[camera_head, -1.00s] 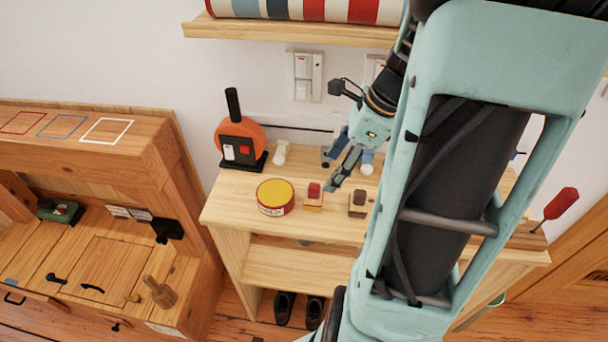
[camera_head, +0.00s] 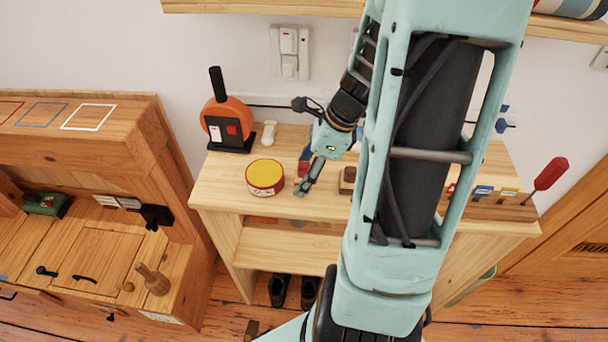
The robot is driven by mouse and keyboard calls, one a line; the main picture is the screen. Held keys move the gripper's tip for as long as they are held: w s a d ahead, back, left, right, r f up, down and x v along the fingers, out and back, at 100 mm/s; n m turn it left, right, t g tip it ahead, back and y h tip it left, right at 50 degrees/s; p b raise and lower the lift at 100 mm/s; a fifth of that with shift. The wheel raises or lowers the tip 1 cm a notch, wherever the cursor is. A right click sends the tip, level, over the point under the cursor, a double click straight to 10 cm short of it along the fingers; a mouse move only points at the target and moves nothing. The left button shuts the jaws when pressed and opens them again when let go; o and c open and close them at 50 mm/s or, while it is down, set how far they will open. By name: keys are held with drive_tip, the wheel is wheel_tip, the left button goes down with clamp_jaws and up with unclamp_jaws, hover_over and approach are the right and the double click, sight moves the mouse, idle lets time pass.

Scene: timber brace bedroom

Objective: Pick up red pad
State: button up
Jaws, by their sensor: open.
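The gripper is open. One finger shows clearly; the other is hard to make out. I cannot tell whether the fingers touch the pad or sit around it.
The yellow-lidded red tin (camera_head: 264,177) stands close on the left. A dark-topped block (camera_head: 347,180) is close on the right. Behind are an orange disc on a black stand (camera_head: 229,122) and a pale peg (camera_head: 269,133). A red-handled screwdriver (camera_head: 550,174) stands far right.

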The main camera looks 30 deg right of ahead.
drive_tip(key=shift+c, duration=0.2)
drive_tip(key=c, duration=1.4)
drive_tip(key=shift+r, duration=0.15)
